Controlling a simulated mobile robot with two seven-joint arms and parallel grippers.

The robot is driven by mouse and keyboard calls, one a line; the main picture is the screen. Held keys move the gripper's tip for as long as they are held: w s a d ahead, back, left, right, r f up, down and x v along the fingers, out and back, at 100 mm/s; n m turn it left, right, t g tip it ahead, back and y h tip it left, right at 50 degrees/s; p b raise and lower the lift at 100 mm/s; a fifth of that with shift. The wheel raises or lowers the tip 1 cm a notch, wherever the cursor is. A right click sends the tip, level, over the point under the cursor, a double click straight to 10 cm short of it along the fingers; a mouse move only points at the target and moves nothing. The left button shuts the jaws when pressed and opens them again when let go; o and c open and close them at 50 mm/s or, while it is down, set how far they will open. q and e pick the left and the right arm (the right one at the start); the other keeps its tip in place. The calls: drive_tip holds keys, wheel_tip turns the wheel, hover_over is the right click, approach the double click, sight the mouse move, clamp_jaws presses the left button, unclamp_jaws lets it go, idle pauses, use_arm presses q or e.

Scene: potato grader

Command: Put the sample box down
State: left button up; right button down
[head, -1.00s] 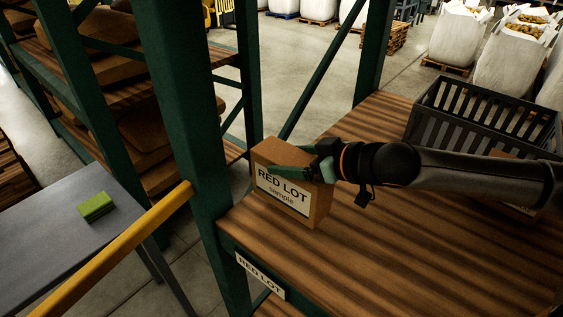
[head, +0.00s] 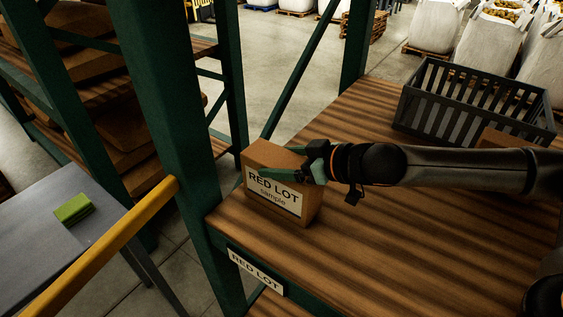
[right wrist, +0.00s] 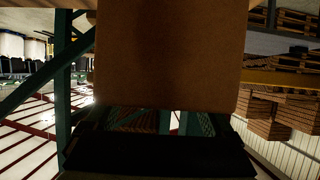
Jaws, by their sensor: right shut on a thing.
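The sample box (head: 278,205) is a brown carton with a white label reading "RED LOT sample". In the head view it is upright at the left end of the wooden shelf (head: 400,230), close to the green post. Its base looks at or very near the boards; I cannot tell whether it bears on them. My right gripper (head: 295,172) is shut on the sample box near its top, from the right. In the right wrist view the box (right wrist: 170,55) fills the middle, and the fingers (right wrist: 160,122) are partly hidden by it. My left gripper is not in view.
A dark slatted crate (head: 470,105) stands at the back right of the shelf. A green post (head: 175,130) and a yellow rail (head: 110,245) are left of the box. A grey table (head: 60,230) holds a green block (head: 73,208). The shelf's front middle is clear.

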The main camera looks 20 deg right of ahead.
drive_tip(key=shift+r, duration=0.15)
unclamp_jaws()
drive_tip(key=shift+f, duration=0.25)
drive_tip(key=shift+r, duration=0.1)
drive_tip(key=shift+s+d+r, duration=0.1)
drive_tip(key=shift+r, duration=0.05)
drive_tip(key=p+v, duration=0.2)
drive_tip(key=v, duration=0.9)
drive_tip(key=shift+s+r, duration=0.15)
drive_tip(key=shift+s, duration=0.2)
drive_tip(key=shift+d, duration=0.1)
